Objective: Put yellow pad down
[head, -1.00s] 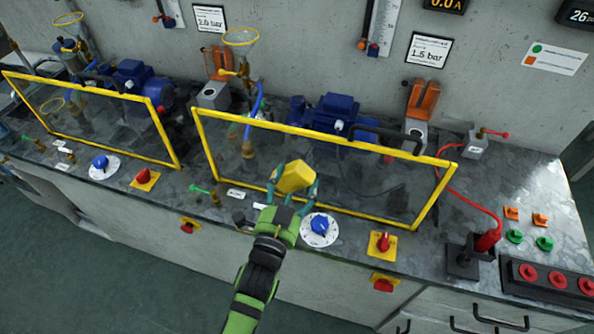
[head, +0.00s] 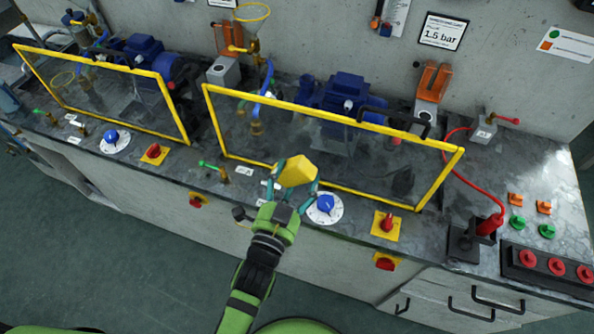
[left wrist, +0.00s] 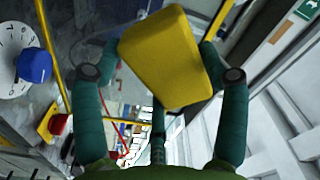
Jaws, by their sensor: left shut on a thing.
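The yellow pad (head: 296,171) is a blocky piece held between the teal fingers of my left gripper (head: 291,188). In the head view it is in front of the lower edge of the right-hand yellow-framed clear guard (head: 335,122), left of and above a blue dial (head: 325,204). My right gripper is not in view.
A red switch on a yellow plate (head: 386,224) and a green-handled valve (head: 214,169) sit along the front edge. A red plug (head: 489,225) with its cable stands at the right, by a red-button panel (head: 549,271).

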